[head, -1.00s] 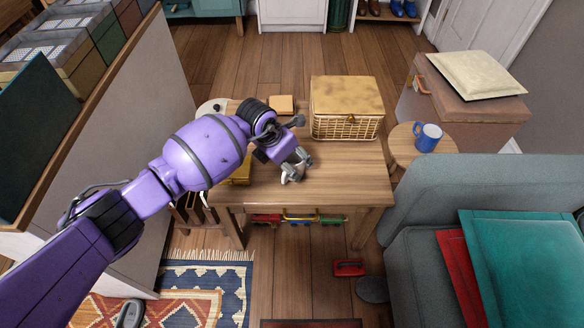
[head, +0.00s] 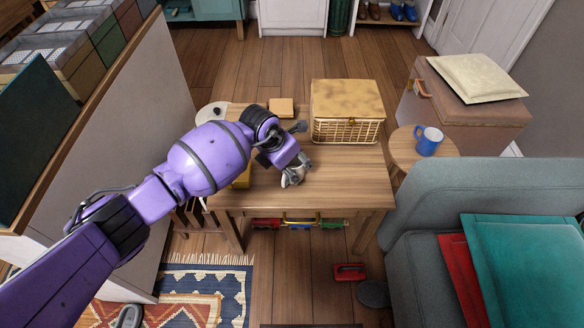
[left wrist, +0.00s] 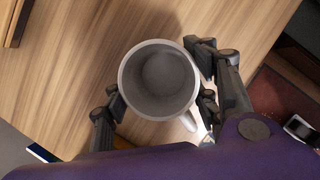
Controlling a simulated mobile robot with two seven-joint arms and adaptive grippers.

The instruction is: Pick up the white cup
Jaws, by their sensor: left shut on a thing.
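The white cup (left wrist: 160,80) shows from above in the left wrist view, upright and empty, with its handle toward the lower right. My left gripper (left wrist: 160,95) is shut on the cup, with one finger on each side of it. In the head view the left gripper (head: 294,174) is over the front middle of the wooden table (head: 345,185). The cup is mostly hidden there by the gripper. I cannot tell whether the cup's base touches the table. My right gripper is not in view.
A wicker basket (head: 346,110) with a closed lid stands at the back of the table. A small wooden block (head: 281,107) lies beside it. A blue mug (head: 428,141) stands on a round side table. A grey armchair (head: 425,215) is at the right. The table's front right is clear.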

